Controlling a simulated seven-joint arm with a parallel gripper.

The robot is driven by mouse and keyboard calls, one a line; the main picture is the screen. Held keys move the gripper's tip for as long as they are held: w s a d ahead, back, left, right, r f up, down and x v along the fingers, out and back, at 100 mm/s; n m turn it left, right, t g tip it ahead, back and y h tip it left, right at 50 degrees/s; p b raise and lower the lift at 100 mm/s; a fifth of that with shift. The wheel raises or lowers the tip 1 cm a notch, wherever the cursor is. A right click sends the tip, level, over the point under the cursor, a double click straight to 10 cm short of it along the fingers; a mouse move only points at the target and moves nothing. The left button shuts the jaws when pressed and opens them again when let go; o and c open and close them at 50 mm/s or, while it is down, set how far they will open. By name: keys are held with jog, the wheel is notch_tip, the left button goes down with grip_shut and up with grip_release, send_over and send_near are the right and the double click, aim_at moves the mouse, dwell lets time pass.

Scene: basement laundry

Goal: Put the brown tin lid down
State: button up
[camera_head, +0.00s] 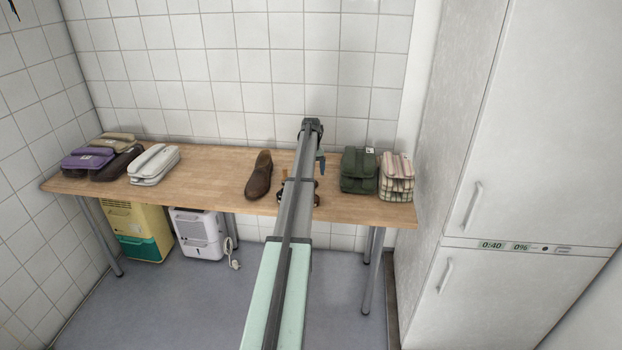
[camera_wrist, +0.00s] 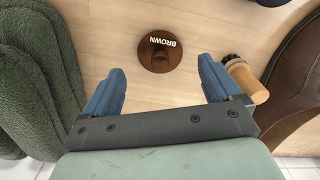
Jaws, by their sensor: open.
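The brown tin lid (camera_wrist: 159,60) is a round dark-brown disc with a small raised middle and the white word BROWN. In the wrist view it appears to lie flat on the wooden table (camera_wrist: 110,30), just beyond and between my fingertips. My gripper (camera_wrist: 162,68) is open, its two blue fingers apart, with nothing clamped between them. In the head view one blue finger of my gripper (camera_head: 320,166) shows over the table, and my arm hides most of the spot below, so I cannot pick out the lid there.
A brown shoe (camera_head: 259,176) stands left of my arm; green (camera_head: 358,170) and checked (camera_head: 396,177) bags stand right. White (camera_head: 154,164) and purple (camera_head: 88,158) bags are farther left. Bare tabletop lies between the white bag and shoe.

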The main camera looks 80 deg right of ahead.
notch_tip(320, 180, up, 8)
dwell(0.4)
dwell(0.4)
